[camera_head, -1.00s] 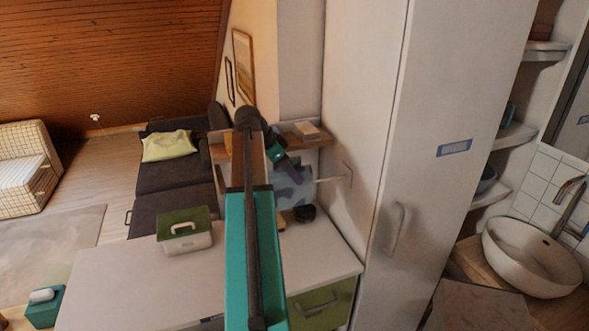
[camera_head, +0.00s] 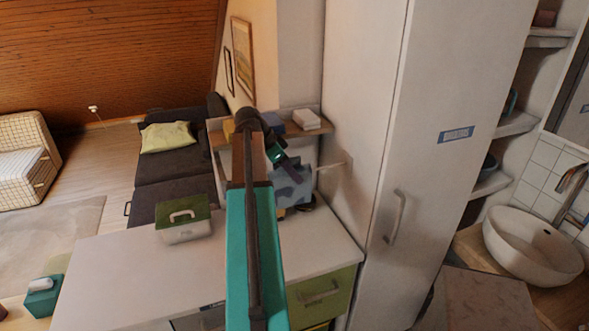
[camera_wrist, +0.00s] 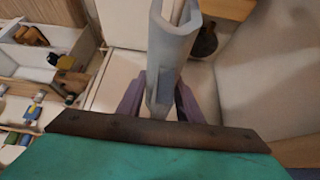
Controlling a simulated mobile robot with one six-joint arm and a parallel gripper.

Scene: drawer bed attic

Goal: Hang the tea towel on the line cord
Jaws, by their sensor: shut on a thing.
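The tea towel (camera_head: 291,188) is a pale blue-grey cloth with darker patches. In the head view it hangs below the end of my arm, above the back right of the white counter. In the wrist view my gripper (camera_wrist: 160,100) has purple fingers shut on the towel (camera_wrist: 172,45), which looks folded into a narrow, upright shape. A thin pale line (camera_head: 330,166), perhaps the line cord, runs from the tall cabinet side to near the towel's right edge. I cannot tell whether the towel touches it. My arm hides part of this area.
A tall white cabinet (camera_head: 375,130) stands close on the right. A wooden shelf (camera_head: 302,129) with a pale box (camera_head: 307,119) is behind the towel. A green-lidded box (camera_head: 184,225) sits on the white counter (camera_head: 120,265), whose front left is clear.

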